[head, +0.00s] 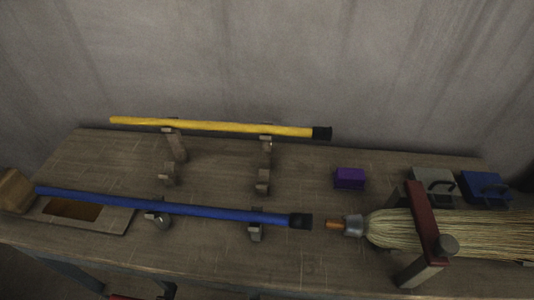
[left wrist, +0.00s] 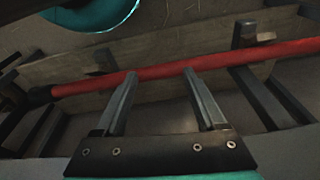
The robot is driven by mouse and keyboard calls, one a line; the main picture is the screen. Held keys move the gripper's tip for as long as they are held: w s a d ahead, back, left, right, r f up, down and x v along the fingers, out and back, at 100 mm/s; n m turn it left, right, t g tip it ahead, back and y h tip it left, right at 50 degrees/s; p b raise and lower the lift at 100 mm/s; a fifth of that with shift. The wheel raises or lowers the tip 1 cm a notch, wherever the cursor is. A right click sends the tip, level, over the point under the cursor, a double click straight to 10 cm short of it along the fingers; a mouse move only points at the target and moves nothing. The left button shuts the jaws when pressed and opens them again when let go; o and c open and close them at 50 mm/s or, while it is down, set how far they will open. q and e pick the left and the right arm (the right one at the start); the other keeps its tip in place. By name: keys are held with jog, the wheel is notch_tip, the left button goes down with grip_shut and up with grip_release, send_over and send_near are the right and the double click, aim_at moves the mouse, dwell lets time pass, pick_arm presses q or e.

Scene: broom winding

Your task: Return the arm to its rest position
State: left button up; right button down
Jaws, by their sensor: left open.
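My left gripper (left wrist: 160,73) shows only in the left wrist view. Its two fingers are apart, with nothing held between them. A red pole (left wrist: 220,58) runs across that view just past the fingertips. I cannot tell whether the fingers touch it. Neither arm shows in the head view, and my right gripper is not seen.
The wooden workbench (head: 110,255) carries a blue pole (head: 200,210) and a yellow pole (head: 220,126) on supports. A straw broom head (head: 395,229) sits under a red-topped clamp (head: 422,222). A purple box (head: 349,178) stands behind. Dark brackets (left wrist: 243,35) stand by the red pole.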

pick_arm(q)
jog(key=s+a+f+g+b, duration=0.1)
jog(key=s+a+f, duration=0.1)
jog(key=s+f, duration=1.2)
jog(key=shift+s+a+f+b, duration=0.25)
jog(key=shift+s+a+b, duration=0.05)
jog(key=shift+s, duration=0.15)
